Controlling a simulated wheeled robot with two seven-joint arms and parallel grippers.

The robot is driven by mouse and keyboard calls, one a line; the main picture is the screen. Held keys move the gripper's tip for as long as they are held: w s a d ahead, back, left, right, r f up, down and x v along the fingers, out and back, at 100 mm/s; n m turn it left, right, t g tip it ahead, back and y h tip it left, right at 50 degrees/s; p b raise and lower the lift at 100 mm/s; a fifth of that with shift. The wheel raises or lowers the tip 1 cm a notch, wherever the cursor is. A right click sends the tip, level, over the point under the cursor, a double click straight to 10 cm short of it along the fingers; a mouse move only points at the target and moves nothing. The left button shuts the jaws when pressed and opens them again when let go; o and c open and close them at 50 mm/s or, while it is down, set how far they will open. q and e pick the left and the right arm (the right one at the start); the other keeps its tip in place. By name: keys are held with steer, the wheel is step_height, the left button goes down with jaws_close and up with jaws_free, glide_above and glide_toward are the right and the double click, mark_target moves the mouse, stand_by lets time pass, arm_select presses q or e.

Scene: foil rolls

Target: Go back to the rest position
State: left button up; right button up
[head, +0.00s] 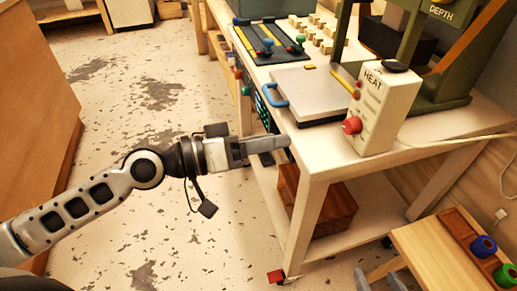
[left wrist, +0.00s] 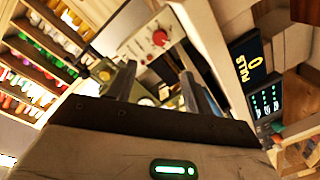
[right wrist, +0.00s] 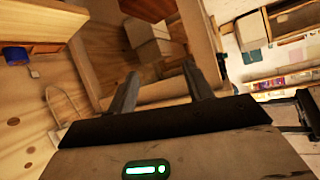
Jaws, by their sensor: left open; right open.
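My left gripper (head: 275,150) is at the front left edge of the white workbench (head: 330,165), by its corner, in the head view. It is open, and its two fingers stand apart with nothing between them in the left wrist view (left wrist: 158,98). My right gripper (head: 380,278) shows only its fingertips at the bottom of the head view, left of the small wooden table (head: 425,255). It is open and empty in the right wrist view (right wrist: 160,92). A blue roll (head: 484,246) and a green roll (head: 507,276) sit at a brown holder (head: 465,233) on that table.
On the workbench stand a heat control box (head: 382,105), a flat plate with a blue handle (head: 310,92) and a green press frame (head: 445,90). A reddish-brown box (head: 320,205) lies below. The speckled floor (head: 150,220) at left is clear.

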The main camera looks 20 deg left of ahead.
arm_select(q)
steer(key=shift+s+a, duration=0.45)
steer(key=shift+a, duration=0.05)
arm_select(e)
steer(key=shift+s+f, duration=0.25)
arm_select(q)
steer(key=s+f+y+p, duration=0.4)
steer(key=f+y, duration=0.1)
steer(key=f, duration=0.2)
steer(key=s+f+y+p, duration=0.5)
steer(key=f, duration=0.2)
steer(key=shift+s+a+f, duration=0.25)
steer(key=shift+a+f, duration=0.1)
steer(key=shift+a, duration=0.1)
arm_select(e)
steer(key=r, duration=0.2)
steer(key=r+g, duration=0.1)
steer(key=shift+d+r, duration=0.3)
steer(key=shift+r, duration=0.05)
